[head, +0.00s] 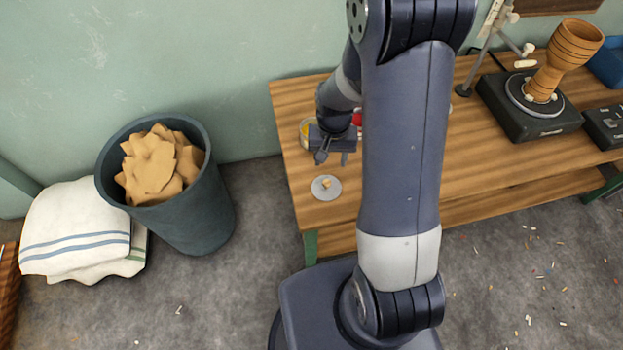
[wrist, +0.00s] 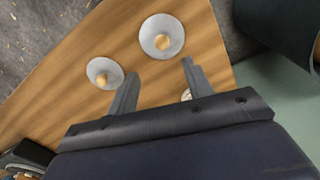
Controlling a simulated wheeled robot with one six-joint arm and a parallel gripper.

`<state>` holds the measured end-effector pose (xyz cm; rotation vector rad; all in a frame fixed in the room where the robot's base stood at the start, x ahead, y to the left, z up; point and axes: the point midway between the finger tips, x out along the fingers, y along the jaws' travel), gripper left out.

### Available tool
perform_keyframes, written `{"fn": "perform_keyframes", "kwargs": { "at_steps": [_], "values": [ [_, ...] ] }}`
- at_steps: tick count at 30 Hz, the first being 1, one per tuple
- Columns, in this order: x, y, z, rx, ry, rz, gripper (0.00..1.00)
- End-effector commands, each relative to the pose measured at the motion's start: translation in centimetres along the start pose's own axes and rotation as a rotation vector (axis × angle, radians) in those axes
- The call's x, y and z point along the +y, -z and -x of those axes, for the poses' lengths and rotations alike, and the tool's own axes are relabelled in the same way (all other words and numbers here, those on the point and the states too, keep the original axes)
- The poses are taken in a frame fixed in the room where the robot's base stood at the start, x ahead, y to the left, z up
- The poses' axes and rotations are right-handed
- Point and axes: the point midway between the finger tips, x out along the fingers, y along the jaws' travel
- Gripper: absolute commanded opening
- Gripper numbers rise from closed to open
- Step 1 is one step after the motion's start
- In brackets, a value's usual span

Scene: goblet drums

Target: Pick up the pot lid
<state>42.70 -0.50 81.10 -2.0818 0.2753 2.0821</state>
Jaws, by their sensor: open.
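A pot lid (head: 334,193), a pale grey disc with a small wooden knob, lies on the wooden bench near its left end. In the wrist view two such lids show: one (wrist: 149,46) ahead of the fingertips, and a second lid (wrist: 93,67) to the left of the left finger. The second is not visible in the head view, where my arm covers part of the bench. My gripper (head: 332,158) is open and empty above the bench, behind the visible lid and apart from it. The wrist view shows both fingers (wrist: 160,70) spread, touching neither lid.
A jar with yellow contents (head: 305,132) and a red item (head: 357,118) sit close to my gripper. A turntable (head: 520,118) bearing a wooden goblet (head: 572,48) stands at right. A bin (head: 190,215) of wood pieces and folded towels (head: 75,228) are on the floor left.

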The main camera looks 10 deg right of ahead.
Motion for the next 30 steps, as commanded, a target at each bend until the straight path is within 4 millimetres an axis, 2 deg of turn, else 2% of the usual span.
{"fn": "perform_keyframes", "kwargs": {
  "at_steps": [9,17,30],
  "values": [
    [0.0,-0.1,-4.2,-0.005,-0.001,0.000,0.48],
    [-0.1,-0.1,-5.5,-0.002,0.000,0.001,0.48],
    [-0.6,-0.1,-10.0,-0.003,-0.001,0.000,0.48]
  ]
}}
